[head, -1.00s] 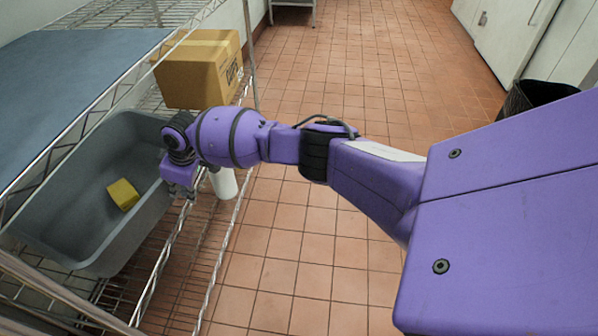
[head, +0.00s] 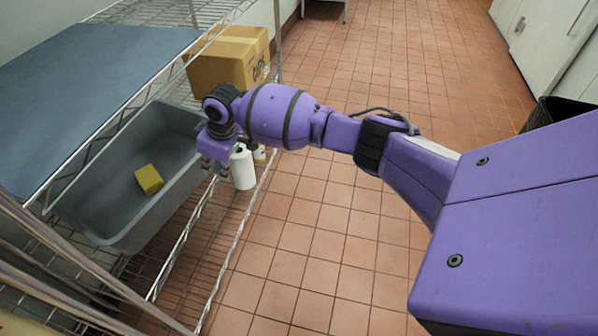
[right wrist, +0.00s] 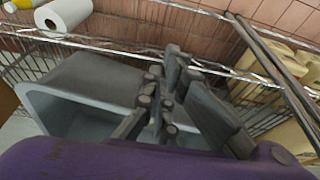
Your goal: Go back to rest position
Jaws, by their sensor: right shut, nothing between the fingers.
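My right gripper (head: 213,163) is shut and empty at the right edge of the grey bin on the wire shelf. Its dark fingers also show in the right wrist view (right wrist: 165,100), in front of the bin's wall. The purple right arm reaches in from the right of the head view. A yellow block (head: 149,179) lies inside the grey bin (head: 125,235), apart from the gripper. My left gripper is not in view.
The wire shelf (head: 215,250) has a blue-grey top board (head: 80,95). A cardboard box (head: 225,62) stands behind the arm, and a white roll (head: 243,168) stands beside the gripper. A dark trash bin (head: 545,112) is at the right. The tiled floor between is clear.

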